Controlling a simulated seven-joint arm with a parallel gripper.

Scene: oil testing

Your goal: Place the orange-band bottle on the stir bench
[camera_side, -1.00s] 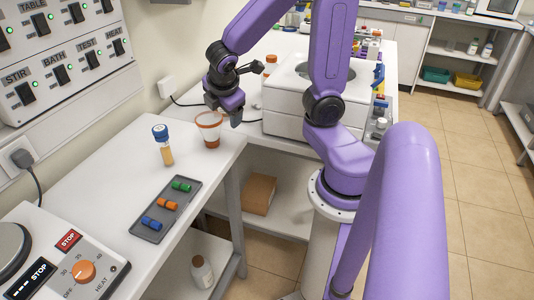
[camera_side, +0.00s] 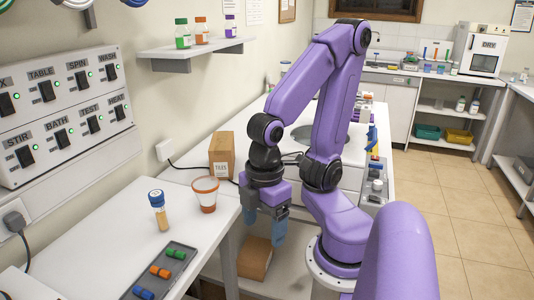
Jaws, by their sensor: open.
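A bottle with an orange cap and label (camera_side: 202,30) stands upright on the wall shelf, between a green-marked and a purple-marked bottle. I cannot tell whether it is the orange-band bottle. My gripper (camera_side: 278,228) hangs with fingers down, open and empty, off the right edge of the white bench (camera_side: 105,225), right of the orange-banded cup (camera_side: 205,195) and far from the shelf. No bench is marked stir; only a wall switch reads STIR (camera_side: 25,155).
A blue-capped vial (camera_side: 158,212) and a grey tray (camera_side: 165,272) with green, orange and blue pieces are on the bench. A cardboard box (camera_side: 222,155) stands behind the cup. The wall shelf (camera_side: 200,50) is above. The bench's left part is clear.

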